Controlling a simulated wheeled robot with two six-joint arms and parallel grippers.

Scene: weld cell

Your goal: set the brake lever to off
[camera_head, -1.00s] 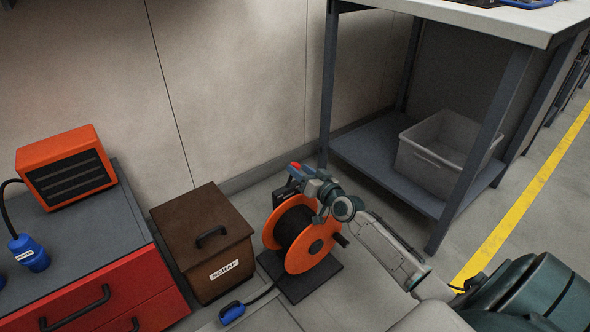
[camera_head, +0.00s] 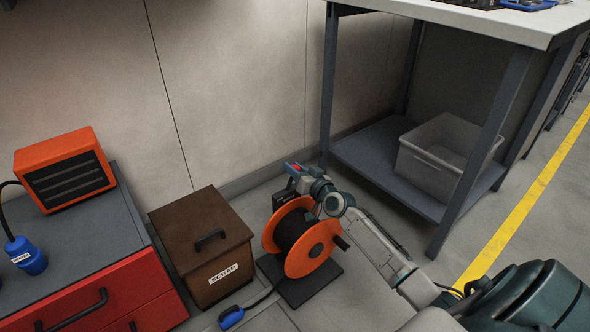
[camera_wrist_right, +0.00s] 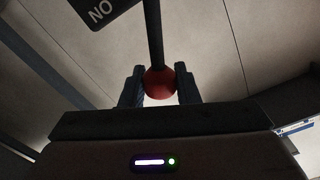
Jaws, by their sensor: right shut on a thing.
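The brake lever shows in the right wrist view as a dark rod with a red ball knob (camera_wrist_right: 160,82). My right gripper (camera_wrist_right: 160,88) has its two fingers on either side of the knob and is shut on it. In the head view my right gripper (camera_head: 297,172) is above the orange cable reel (camera_head: 312,250), with a bit of red at its tip. The lever's rod and its base are mostly hidden there by my wrist. A dark plate with the letters "NO" (camera_wrist_right: 100,12) is partly in the right wrist view. My left gripper is out of view.
A brown scrap box (camera_head: 222,278) stands left of the reel. A red drawer cabinet (camera_head: 120,300) with an orange heater (camera_head: 65,170) is farther left. A workbench (camera_head: 460,22) with a grey bin (camera_head: 430,165) on its lower shelf stands right. A blue plug (camera_head: 231,317) lies on the floor.

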